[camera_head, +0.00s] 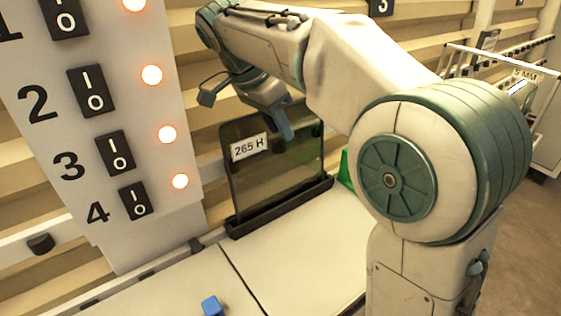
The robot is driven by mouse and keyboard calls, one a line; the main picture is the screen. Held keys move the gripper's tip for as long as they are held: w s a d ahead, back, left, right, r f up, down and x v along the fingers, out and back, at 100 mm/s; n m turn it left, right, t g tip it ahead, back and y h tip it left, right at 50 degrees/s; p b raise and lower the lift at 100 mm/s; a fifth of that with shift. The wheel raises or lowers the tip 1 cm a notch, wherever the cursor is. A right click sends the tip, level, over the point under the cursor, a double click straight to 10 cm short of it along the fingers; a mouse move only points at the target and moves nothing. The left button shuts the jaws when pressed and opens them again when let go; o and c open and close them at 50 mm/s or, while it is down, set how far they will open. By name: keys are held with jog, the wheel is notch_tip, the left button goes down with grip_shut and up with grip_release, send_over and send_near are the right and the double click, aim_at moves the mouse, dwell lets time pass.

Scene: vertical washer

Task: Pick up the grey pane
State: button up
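The grey pane (277,171) is a dark, see-through sheet with a white label reading "265 H" at its upper left. It stands upright in a dark slotted holder (278,205) on the pale worktop. My gripper (247,117) is above the pane's top edge, with its two fingers spread wide apart and nothing seen between them. The right finger overlaps the pane's upper edge in the picture; I cannot tell whether it touches. Part of the pane's top is hidden behind that finger.
A panel (110,120) with numbered black switches and lit orange lamps stands at the left. A small blue block (212,305) lies on the worktop (300,250) in front. A green object (345,168) shows behind my arm. A white rack (510,90) stands at the right.

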grip_shut()
jog(key=shift+r, duration=0.1)
dwell(1.3)
